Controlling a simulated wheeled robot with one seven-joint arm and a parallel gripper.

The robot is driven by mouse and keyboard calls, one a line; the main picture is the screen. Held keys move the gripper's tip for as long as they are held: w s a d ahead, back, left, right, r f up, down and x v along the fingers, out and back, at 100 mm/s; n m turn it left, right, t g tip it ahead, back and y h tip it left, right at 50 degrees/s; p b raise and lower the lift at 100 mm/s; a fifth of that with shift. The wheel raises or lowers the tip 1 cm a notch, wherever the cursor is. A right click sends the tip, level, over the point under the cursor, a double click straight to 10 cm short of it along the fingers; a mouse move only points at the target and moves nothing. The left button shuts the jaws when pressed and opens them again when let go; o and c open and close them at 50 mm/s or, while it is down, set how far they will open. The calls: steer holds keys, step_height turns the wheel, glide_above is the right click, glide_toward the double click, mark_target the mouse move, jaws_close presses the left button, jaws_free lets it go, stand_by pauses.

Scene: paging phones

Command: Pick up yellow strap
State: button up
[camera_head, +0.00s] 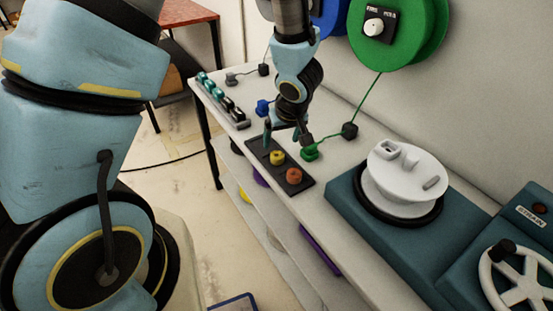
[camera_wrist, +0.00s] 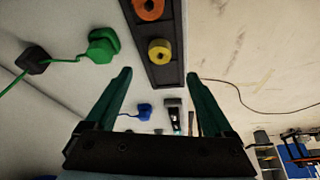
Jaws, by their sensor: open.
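A small yellow strap roll (camera_head: 277,157) sits on a dark narrow tray (camera_head: 266,147) on the white bench, beside an orange roll (camera_head: 294,176). In the wrist view the yellow roll (camera_wrist: 160,52) shows beyond the fingertips, roughly centred between them, with the orange roll (camera_wrist: 148,8) farther up at the top edge. My gripper (camera_head: 286,134) points down above the far end of the tray, near the yellow roll. Its two green fingers (camera_wrist: 158,76) are spread with nothing between them. I cannot tell the exact height gap.
A green block (camera_head: 310,153) with a cord to a green reel (camera_head: 398,30) lies close right of the tray. A dark block (camera_head: 350,131) and a blue block (camera_head: 262,107) are nearby. A white spool (camera_head: 402,178) stands on a teal machine at right. Shelves run below the bench.

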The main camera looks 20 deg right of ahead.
mark_target(277, 155)
steer(key=b+x, duration=0.3)
steer(key=x, duration=0.6)
jaws_close()
stand_by(0.6)
